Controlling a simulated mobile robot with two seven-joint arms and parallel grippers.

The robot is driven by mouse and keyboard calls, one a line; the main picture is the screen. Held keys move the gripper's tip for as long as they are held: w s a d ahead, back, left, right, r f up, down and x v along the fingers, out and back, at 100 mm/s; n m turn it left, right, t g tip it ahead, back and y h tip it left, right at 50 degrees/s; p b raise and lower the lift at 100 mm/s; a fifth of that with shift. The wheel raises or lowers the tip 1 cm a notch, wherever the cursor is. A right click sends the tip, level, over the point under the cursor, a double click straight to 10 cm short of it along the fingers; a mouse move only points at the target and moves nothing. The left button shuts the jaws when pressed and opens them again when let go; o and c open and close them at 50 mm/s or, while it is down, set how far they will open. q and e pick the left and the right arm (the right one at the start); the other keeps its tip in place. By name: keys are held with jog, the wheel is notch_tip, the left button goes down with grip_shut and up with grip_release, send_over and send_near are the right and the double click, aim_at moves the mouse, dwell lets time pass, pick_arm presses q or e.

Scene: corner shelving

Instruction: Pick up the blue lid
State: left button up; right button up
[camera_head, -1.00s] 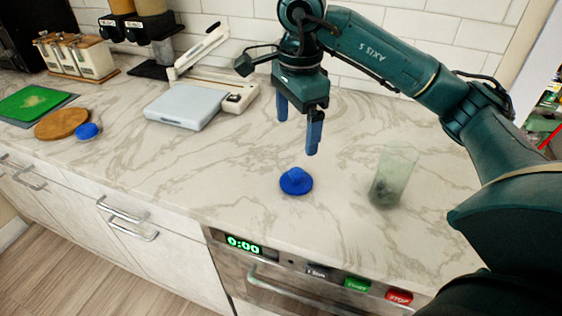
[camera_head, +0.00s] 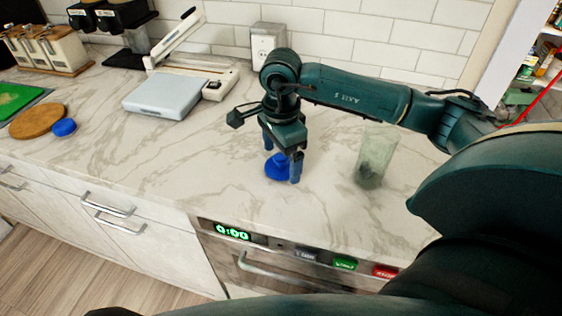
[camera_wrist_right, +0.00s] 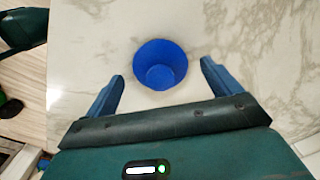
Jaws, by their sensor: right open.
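The blue lid (camera_head: 277,168) lies on the marble counter below my right gripper (camera_head: 282,163), partly hidden by its fingers in the head view. In the right wrist view the lid (camera_wrist_right: 160,65) is round with a raised knob, and it sits just ahead of and between the two blue fingertips of my right gripper (camera_wrist_right: 161,72). The fingers are open, with clear gaps on both sides of the lid. A second blue round object (camera_head: 64,127) lies far left on the counter. My left gripper is not in view.
A cloudy glass (camera_head: 375,158) with dark contents stands right of my right gripper. A grey scale-like device (camera_head: 163,96) stands at the back left. A round wooden board (camera_head: 39,121) lies at the left. The counter's front edge is close to the lid.

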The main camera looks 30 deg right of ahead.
jog(key=shift+f, duration=0.45)
jog(key=shift+c, duration=0.2)
